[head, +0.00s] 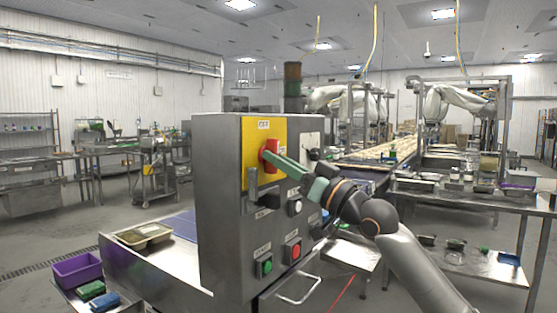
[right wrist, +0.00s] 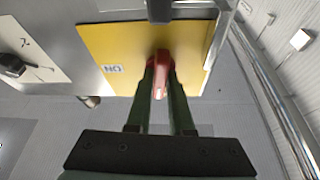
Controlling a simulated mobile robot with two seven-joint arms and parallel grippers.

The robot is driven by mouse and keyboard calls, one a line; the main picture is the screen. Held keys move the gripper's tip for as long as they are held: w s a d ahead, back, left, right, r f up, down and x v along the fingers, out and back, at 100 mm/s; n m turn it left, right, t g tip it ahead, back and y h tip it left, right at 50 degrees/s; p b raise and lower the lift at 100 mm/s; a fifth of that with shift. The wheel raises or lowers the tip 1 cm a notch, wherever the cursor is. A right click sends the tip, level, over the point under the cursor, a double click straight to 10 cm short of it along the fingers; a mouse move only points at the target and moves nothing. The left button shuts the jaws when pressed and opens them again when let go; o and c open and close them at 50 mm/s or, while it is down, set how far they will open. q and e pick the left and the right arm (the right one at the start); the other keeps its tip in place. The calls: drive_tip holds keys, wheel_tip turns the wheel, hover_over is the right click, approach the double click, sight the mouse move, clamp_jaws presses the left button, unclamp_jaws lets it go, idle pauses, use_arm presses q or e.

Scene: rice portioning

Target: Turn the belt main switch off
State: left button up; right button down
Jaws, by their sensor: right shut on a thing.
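The belt main switch is a red handle (head: 271,152) on a yellow plate (head: 279,129) high on the front of a grey steel control cabinet (head: 222,210). A label above the handle seems to read OFF. In the head view the handle looks roughly upright. My right gripper (head: 268,156) reaches in from the right and is shut on the handle. In the right wrist view its two green fingers (right wrist: 160,95) hold the red handle (right wrist: 163,62) from both sides, and an ON label (right wrist: 112,68) shows upside down on the plate. My left gripper is not in view.
Below the plate are a black knob (head: 268,200), a green button (head: 265,267) and a red button (head: 292,249). A metal bar (head: 253,188) stands out beside the plate's lower edge. Purple bin (head: 78,269) and trays are at lower left. The conveyor (head: 375,155) runs behind.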

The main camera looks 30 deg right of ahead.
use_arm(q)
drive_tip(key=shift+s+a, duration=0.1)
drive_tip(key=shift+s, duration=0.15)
use_arm(e)
drive_tip(key=shift+d+r+n+y, duration=0.1)
drive_tip(key=shift+n+y, duration=0.5)
drive_tip(key=shift+n, duration=0.3)
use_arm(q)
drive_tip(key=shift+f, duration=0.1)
use_arm(e)
drive_tip(key=shift+n, duration=0.4)
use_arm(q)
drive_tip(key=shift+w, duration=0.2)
use_arm(e)
drive_tip(key=c, duration=0.8)
unclamp_jaws()
drive_tip(key=shift+f, duration=0.2)
use_arm(q)
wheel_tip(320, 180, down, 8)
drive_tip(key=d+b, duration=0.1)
drive_tip(key=b, duration=1)
use_arm(e)
drive_tip(key=v, duration=1.2)
drive_tip(key=shift+s+d, duration=0.2)
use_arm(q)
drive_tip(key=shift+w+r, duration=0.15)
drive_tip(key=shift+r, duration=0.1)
use_arm(e)
drive_tip(key=shift+r+g, duration=0.15)
drive_tip(key=shift+g, duration=0.15)
